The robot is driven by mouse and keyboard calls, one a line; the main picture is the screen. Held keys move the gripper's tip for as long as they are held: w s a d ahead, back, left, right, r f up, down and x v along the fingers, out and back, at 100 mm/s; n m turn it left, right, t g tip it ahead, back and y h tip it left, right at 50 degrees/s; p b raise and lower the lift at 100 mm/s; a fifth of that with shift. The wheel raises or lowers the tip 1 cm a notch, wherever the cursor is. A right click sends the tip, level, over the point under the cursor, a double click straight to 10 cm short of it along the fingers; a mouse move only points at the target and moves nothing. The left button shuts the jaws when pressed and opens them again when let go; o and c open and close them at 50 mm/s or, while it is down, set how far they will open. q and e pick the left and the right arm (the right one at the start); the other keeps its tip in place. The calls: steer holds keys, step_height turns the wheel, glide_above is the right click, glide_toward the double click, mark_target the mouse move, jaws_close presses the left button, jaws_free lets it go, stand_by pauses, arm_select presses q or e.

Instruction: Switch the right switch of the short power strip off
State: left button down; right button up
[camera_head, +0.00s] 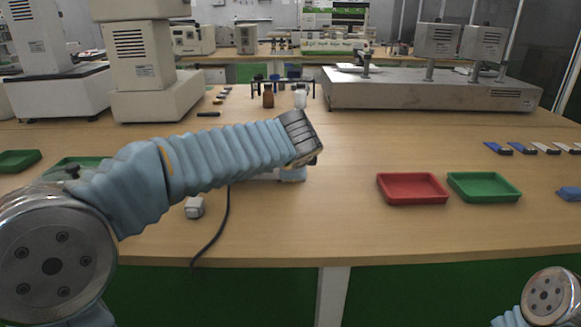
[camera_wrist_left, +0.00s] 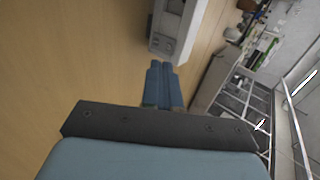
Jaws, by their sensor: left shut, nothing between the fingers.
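A white power strip (camera_head: 264,177) lies on the table in the head view. My left arm crosses in front of it and hides most of it, so its switches cannot be made out. A white block (camera_head: 194,208), possibly a plug or part of a strip, shows to its left, below my arm. My left gripper (camera_head: 305,152) is over the strip's right end in the head view, its fingertips hidden there. In the left wrist view its blue fingers (camera_wrist_left: 162,72) are together and empty. My right gripper is out of view.
A black cord (camera_head: 224,226) runs to the table's front edge. A red tray (camera_head: 412,188) and a green tray (camera_head: 484,187) lie to the right. Small bottles (camera_head: 268,96) stand behind the gripper. White instruments (camera_head: 146,70) stand back left. The front middle is clear.

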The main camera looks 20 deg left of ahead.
arm_select(q)
steer(key=s+d+r, duration=0.1)
steer(key=s+r, duration=0.3)
steer(key=r, duration=0.2)
steer(key=shift+s+d+r, duration=0.15)
steer(key=shift+s+r, duration=0.25)
